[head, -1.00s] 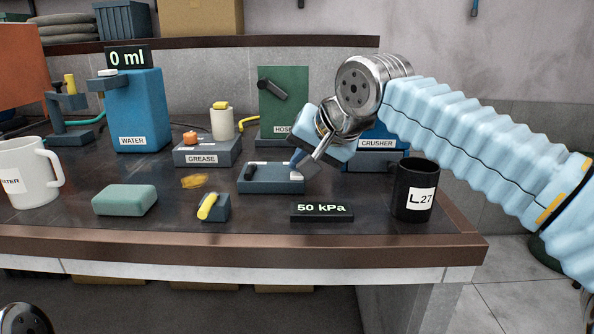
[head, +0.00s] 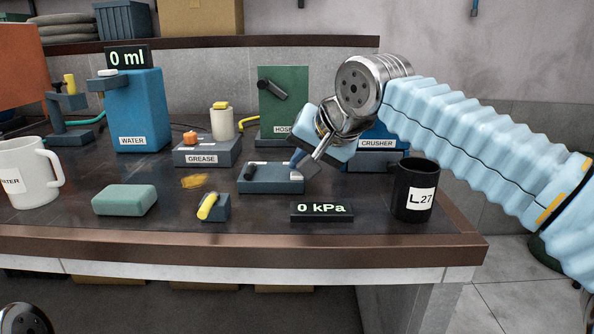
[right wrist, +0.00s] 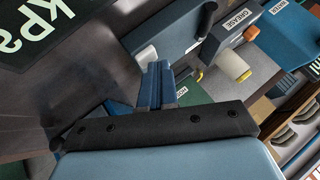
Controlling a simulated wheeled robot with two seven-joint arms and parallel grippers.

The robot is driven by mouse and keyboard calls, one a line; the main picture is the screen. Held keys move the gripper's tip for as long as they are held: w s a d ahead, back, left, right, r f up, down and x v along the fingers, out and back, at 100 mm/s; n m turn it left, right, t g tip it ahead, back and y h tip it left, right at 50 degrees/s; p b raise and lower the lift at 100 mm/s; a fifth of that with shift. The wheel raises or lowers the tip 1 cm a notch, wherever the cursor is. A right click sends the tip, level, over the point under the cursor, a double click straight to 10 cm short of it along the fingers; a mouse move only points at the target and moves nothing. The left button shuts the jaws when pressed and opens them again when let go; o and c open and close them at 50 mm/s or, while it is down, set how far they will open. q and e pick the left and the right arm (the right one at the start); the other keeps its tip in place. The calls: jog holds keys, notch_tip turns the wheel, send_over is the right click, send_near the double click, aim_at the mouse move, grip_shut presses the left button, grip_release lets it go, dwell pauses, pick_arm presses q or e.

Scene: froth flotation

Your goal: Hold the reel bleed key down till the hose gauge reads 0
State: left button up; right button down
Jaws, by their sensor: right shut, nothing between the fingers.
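The hose gauge (head: 321,210) is a black display at the table's front right reading 0 kPa. Behind it lies a low blue-grey block (head: 262,184) with a black lever (head: 249,171) at its left end. My right gripper (head: 297,160) reaches down to the block's right end, its fingertips shut together with nothing between them. In the right wrist view the shut fingers (right wrist: 156,85) show beside the block (right wrist: 165,25). My left gripper is not in view.
Behind stand the green hose panel (head: 290,90), blue crusher (head: 378,162), grease unit (head: 207,158) and blue water tank (head: 135,115). A black mug (head: 403,204) stands right of the gauge. A yellow-levered block (head: 214,208), green sponge (head: 125,200) and white mug (head: 35,190) stand left.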

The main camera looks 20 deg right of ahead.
aim_at(301, 176)
dwell(0.3)
jog(key=shift+r+p, duration=0.9)
jog(key=shift+r, duration=0.05)
notch_tip(301, 176, up, 3)
jog(key=shift+f+p, duration=0.1)
jog(key=shift+p, duration=1.1)
jog(key=shift+r, duration=1.1)
